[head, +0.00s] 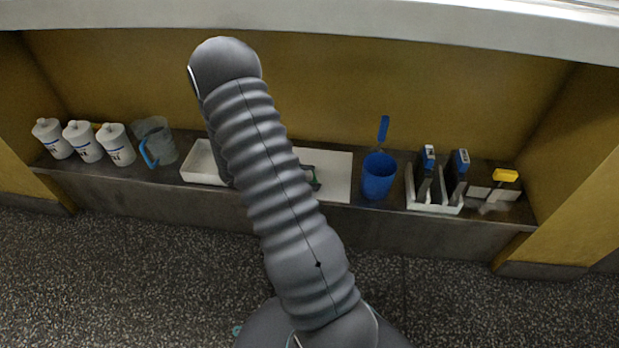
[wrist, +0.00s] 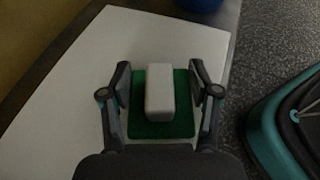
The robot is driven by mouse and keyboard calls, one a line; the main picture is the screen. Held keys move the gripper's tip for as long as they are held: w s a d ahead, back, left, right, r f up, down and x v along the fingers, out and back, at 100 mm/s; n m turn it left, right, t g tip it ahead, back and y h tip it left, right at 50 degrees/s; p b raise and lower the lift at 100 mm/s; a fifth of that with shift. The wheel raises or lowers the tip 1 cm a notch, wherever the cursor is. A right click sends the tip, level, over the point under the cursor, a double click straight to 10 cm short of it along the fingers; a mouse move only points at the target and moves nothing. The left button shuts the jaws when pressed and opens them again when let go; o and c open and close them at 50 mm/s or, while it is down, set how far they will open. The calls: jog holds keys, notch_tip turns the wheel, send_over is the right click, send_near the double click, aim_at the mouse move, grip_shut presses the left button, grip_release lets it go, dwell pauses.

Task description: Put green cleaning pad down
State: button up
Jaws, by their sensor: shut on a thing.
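The green cleaning pad (wrist: 163,130) has a white block-shaped handle (wrist: 160,92) on top and shows in the wrist view.
On the shelf stand several white bottles (head: 83,141), a clear jug (head: 156,140) with a blue handle, a white tray (head: 201,164), a blue cup (head: 378,176) with a brush, a white rack (head: 434,203) and a yellow-handled scraper (head: 504,176). A counter edge (head: 400,14) overhangs above.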

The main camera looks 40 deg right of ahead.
jog(key=shift+f, duration=0.25)
jog(key=o, duration=1.2)
jog(key=shift+c, duration=0.2)
